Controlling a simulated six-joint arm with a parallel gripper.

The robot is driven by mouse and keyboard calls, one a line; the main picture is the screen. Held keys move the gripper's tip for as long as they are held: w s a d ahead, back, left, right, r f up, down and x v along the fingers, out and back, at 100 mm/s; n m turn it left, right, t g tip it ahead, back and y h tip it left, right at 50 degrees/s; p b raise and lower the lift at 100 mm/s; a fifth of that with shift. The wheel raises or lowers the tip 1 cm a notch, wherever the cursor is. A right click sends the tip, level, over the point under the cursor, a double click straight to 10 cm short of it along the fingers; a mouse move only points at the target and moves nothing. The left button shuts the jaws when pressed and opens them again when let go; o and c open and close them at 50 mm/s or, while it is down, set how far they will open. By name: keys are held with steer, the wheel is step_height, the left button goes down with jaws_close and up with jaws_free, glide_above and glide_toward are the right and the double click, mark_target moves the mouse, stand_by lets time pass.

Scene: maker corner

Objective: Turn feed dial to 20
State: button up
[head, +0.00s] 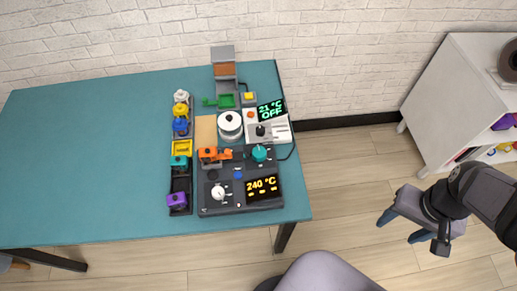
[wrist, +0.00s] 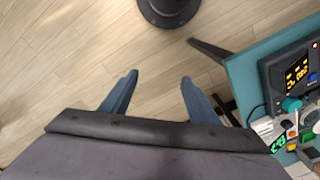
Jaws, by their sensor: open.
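A dark control console (head: 230,207) lies at the table's front right with a lit display (head: 262,186) reading 240 °C. A white dial (head: 219,192) sits at its left, and a teal knob (head: 259,153) at its back right. A white unit behind it has a black knob (head: 260,130) and a display (head: 271,110) reading 21 °C OFF. I cannot read which one is the feed dial. My gripper (head: 396,232) is open and empty, off the table over the floor to the right. The wrist view shows its two blue fingers (wrist: 159,77) apart, with the console (wrist: 292,72) at the right edge.
The teal table (head: 90,150) is bare on its left. A rack of coloured parts (head: 180,185) stands left of the console. A white spool (head: 230,125) and an orange piece (head: 208,154) sit behind it. A white shelf (head: 460,95) stands at the right. A grey rounded object (head: 325,273) is at the bottom.

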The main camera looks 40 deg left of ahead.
steer(key=w+a+n, duration=0.5)
steer(key=w+a, duration=0.2)
steer(key=a, duration=0.4)
steer(key=n+b, duration=0.2)
steer(key=n, duration=0.8)
glide_above(259, 152)
steer(key=f, duration=0.3)
steer(key=shift+s+a+f+t, duration=0.1)
steer(key=shift+s+a+t, duration=0.1)
steer(key=shift+s+t, duration=0.2)
steer(key=shift+w+d+f+p, duration=0.15)
steer(key=shift+f+p, duration=0.3)
steer(key=shift+f, duration=1.4)
steer(key=shift+w+f+p, duration=0.2)
steer(key=shift+f+p, duration=0.25)
steer(key=shift+f, duration=1.35)
steer(key=c, duration=1)
